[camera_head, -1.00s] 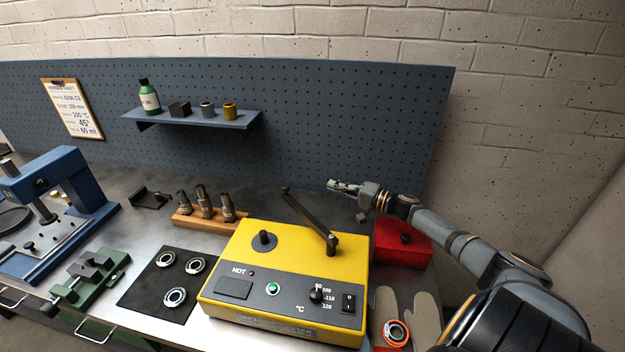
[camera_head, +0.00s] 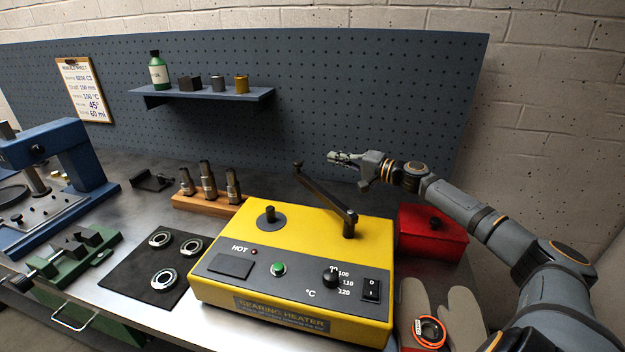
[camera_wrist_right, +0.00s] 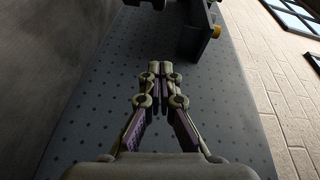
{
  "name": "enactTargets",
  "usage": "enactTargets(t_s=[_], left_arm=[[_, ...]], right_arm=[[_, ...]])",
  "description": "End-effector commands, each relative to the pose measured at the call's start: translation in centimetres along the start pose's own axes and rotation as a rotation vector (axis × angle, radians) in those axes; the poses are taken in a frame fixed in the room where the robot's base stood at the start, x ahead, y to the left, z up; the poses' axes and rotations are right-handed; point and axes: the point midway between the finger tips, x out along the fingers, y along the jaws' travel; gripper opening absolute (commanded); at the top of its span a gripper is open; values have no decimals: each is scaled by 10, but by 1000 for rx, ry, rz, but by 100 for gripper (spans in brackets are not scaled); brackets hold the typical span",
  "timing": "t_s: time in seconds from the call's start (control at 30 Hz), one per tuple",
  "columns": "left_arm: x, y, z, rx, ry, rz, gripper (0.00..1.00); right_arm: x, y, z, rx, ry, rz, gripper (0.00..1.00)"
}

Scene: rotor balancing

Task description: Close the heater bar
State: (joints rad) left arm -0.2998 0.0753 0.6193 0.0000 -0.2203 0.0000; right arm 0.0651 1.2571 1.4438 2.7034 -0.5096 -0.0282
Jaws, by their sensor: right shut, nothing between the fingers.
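The yellow bearing heater (camera_head: 215,262) stands on the bench in the middle of the head view. Its dark heater bar (camera_head: 325,192) is joined to a post at the heater's right and is swung away from the other post (camera_head: 270,217). The bar's free end, with a small knob, points to the back, past the heater's rear edge. My right gripper (camera_head: 333,157) is shut and empty, in the air behind and right of the bar's free end, apart from it. In the wrist view the right gripper (camera_wrist_right: 160,68) shows its fingertips together. My left gripper is out of view.
A mat with bearings (camera_head: 130,262) lies left. Pegboard (camera_head: 330,100) closes off the back.

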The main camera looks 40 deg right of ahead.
Motion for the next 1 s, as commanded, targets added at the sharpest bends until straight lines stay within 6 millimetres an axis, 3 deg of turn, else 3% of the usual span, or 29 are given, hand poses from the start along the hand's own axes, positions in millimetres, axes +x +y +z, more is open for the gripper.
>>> enactTargets(t_s=[0.03, 0.1, 0.47, 0.7, 1.0], left_arm=[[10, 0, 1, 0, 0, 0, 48], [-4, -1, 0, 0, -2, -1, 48], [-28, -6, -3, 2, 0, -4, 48], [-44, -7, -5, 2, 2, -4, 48], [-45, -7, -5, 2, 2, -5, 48]], right_arm=[[2, 4, 2, -2, 0, -4, 0], [8, -6, -1, 3, 2, -13, 0], [54, -6, 1, 8, 0, -8, 0], [59, -2, 32, 3, -2, 1, 0], [60, 0, 40, 1, 0, 0, 0]])
